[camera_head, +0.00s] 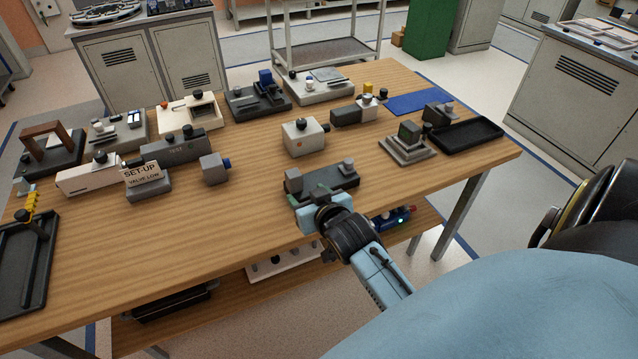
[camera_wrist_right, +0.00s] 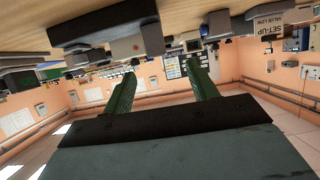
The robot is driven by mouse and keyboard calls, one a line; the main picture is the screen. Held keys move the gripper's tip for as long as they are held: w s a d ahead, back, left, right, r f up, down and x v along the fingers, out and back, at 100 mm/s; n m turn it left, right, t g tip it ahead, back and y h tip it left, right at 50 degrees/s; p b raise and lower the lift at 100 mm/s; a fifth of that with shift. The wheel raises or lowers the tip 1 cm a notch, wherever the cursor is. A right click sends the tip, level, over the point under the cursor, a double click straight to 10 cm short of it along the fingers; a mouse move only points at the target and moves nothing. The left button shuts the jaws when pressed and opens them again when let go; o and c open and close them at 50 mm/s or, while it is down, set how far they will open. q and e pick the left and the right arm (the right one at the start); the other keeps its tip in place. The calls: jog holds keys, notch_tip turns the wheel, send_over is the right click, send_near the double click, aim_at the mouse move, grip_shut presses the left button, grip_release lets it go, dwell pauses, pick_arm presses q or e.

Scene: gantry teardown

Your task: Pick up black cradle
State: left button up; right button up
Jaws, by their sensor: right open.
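What looks like the black cradle (camera_head: 337,178) is a dark, long base with a grey block at each end, near the table's front edge in the head view. In the right wrist view, which shows the table at the top, its dark base (camera_wrist_right: 90,22) and one grey block lie beyond the fingers. My right gripper (camera_head: 322,192) is at the cradle's near side, with its green fingers (camera_wrist_right: 160,88) apart and nothing between them. The head view cannot show whether a finger touches the cradle. My left gripper is not in view.
A stepped grey fixture (camera_head: 407,147) and a black tray (camera_head: 466,135) are to the right. The wood (camera_head: 225,225) left of my gripper is clear.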

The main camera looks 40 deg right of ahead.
aim_at(297, 182)
jog(key=b+x, duration=0.1)
jog(key=x, duration=0.5)
jog(key=shift+w+d+f, duration=0.1)
jog(key=shift+w+f, duration=0.05)
jog(key=shift+f, duration=0.05)
jog(key=shift+w+d+f, duration=0.15)
jog(key=shift+w, duration=0.3)
jog(key=shift+w+d+f+b, duration=0.1)
jog(key=shift+w+f+b, duration=0.1)
jog(key=shift+w+b, duration=0.1)
jog(key=x, duration=0.2)
jog(key=b+x, duration=0.1)
jog(key=shift+d+f, duration=0.3)
jog(key=shift+d, duration=0.05)
jog(key=shift+w+f, duration=0.1)
jog(key=shift+w, duration=0.4)
jog(key=shift+c, duration=0.6)
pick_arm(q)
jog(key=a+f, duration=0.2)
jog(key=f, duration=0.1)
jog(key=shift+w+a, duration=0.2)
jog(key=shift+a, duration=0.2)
pick_arm(e)
jog(key=c, duration=1)
